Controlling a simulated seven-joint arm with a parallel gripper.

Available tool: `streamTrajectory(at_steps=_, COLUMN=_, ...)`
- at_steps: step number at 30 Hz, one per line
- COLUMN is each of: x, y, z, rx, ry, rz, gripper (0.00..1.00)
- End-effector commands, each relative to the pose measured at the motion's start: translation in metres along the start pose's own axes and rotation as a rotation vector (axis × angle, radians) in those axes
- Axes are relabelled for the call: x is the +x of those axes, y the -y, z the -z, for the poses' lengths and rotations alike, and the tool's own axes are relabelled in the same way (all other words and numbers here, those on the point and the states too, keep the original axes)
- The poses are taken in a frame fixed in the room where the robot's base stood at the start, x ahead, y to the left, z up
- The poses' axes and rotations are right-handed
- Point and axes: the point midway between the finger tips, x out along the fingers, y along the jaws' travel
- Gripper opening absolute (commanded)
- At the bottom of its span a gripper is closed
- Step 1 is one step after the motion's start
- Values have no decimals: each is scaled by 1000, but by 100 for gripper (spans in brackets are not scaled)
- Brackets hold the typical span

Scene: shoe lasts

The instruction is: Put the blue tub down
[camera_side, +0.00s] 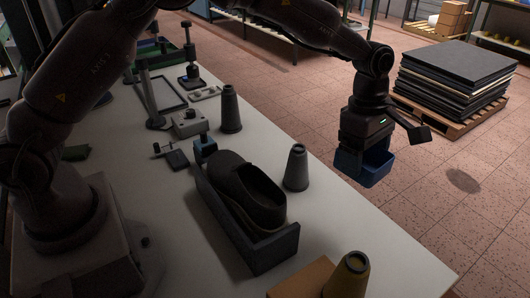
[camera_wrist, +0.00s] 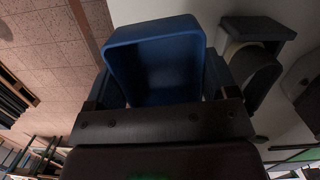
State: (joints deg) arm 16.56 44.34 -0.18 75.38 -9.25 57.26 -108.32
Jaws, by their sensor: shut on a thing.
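The blue tub (camera_side: 369,168) is in my gripper (camera_side: 362,148), at the right of the side view. In the side view it hangs around the table's right edge, with the floor behind it. I cannot tell its exact height over the table. In the wrist view the tub (camera_wrist: 156,58) fills the upper middle, its open, empty inside showing. The gripper's fingers (camera_wrist: 160,90) lie on both sides of the tub, shut on it. The tub looks roughly level.
A dark shoe (camera_side: 247,190) sits in a grey holder (camera_side: 270,250) on the white table (camera_side: 190,240). Grey cones (camera_side: 296,168) (camera_side: 230,108) stand nearby. An olive cone (camera_side: 347,275) and brown block (camera_side: 302,278) are at the front. A pallet stack (camera_side: 455,75) stands on the floor.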

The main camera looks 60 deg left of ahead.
Motion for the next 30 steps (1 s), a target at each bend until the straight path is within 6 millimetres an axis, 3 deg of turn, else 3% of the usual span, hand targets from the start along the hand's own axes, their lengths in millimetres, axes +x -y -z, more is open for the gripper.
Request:
streamTrajectory(at_steps=8, x=-12, y=-3, z=56, rx=-102, ry=-3, rz=-16, gripper=56)
streamTrajectory(at_steps=14, x=-24, y=4, z=124, rx=-230, ry=-5, rz=-36, gripper=56)
streamTrajectory(at_steps=21, x=-40, y=44, z=232, rx=-466, ry=-3, rz=-71, gripper=56)
streamTrajectory(at_steps=24, x=-43, y=62, z=260, rx=-540, ry=-2, rz=-83, gripper=56)
streamTrajectory(at_steps=30, x=-47, y=91, z=295, rx=-642, ry=1, rz=-98, gripper=56)
